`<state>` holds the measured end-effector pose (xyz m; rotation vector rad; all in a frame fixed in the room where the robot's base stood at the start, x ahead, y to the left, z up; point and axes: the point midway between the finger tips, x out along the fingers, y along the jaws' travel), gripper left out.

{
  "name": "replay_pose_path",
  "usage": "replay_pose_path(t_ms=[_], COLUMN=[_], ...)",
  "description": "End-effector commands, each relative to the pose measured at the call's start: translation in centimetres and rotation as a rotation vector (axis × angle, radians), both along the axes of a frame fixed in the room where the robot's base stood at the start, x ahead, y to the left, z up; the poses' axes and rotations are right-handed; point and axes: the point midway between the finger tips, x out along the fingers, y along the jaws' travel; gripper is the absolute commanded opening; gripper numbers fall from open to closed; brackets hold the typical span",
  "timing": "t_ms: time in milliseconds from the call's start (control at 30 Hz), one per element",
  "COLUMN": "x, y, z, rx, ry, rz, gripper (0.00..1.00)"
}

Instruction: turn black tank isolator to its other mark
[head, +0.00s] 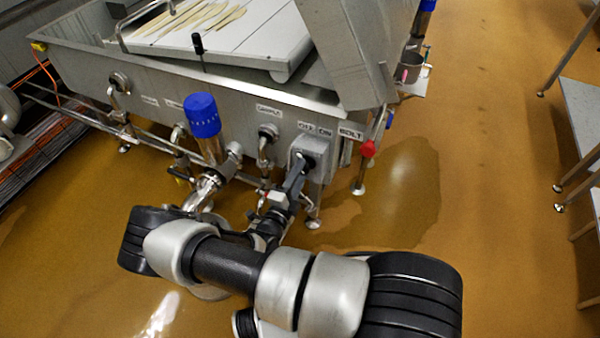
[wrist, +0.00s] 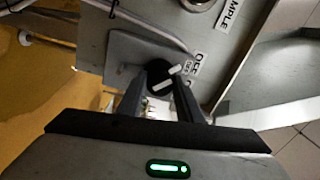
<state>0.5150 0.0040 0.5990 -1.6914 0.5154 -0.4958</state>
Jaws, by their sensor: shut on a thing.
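The black tank isolator (wrist: 158,82) is a round knob with a white bar on a grey plate (wrist: 120,48) in the wrist view. The bar lies diagonally, its upper right end towards the printed label (wrist: 195,66), which seems to read OFF. A second mark beside it is partly hidden by a finger. My gripper (wrist: 165,76) is shut on the isolator, one finger on each side. In the head view my gripper (head: 301,166) reaches the isolator's grey box (head: 299,146) on the tank's front, below the OFF and ON labels (head: 314,128); the fingers mostly hide the knob there.
The steel tank (head: 90,66) fills the upper left. A blue-capped pipe (head: 203,118) and a SAMPLE valve (head: 267,134) stand left of my gripper. A red knob (head: 368,148) is close on the right, near the BOLT label (head: 350,134).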

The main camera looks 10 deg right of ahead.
Motion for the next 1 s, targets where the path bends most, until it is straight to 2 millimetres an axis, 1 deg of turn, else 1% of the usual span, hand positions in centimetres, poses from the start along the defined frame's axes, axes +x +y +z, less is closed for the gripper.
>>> replay_pose_path(t_ms=[33, 100, 133, 433, 567, 667, 1000], x=[-0.1, -0.1, -0.1, -0.1, -0.8, -2.2, -9.0], y=[0.0, 0.0, 0.0, 0.1, 0.7, 1.7, 6.6], z=[-0.1, -0.1, -0.1, 0.0, 0.0, 0.0, -0.4], rx=[-0.002, -0.001, -0.001, 0.0, 0.0, 0.001, 0.001], ry=[0.003, 0.002, 0.002, 0.0, 0.0, 0.001, 0.002], rz=[0.0, 0.0, 0.0, 0.0, 0.003, 0.003, 0.004], gripper=[0.36, 0.47, 0.51, 0.51, 0.51, 0.51, 0.51])
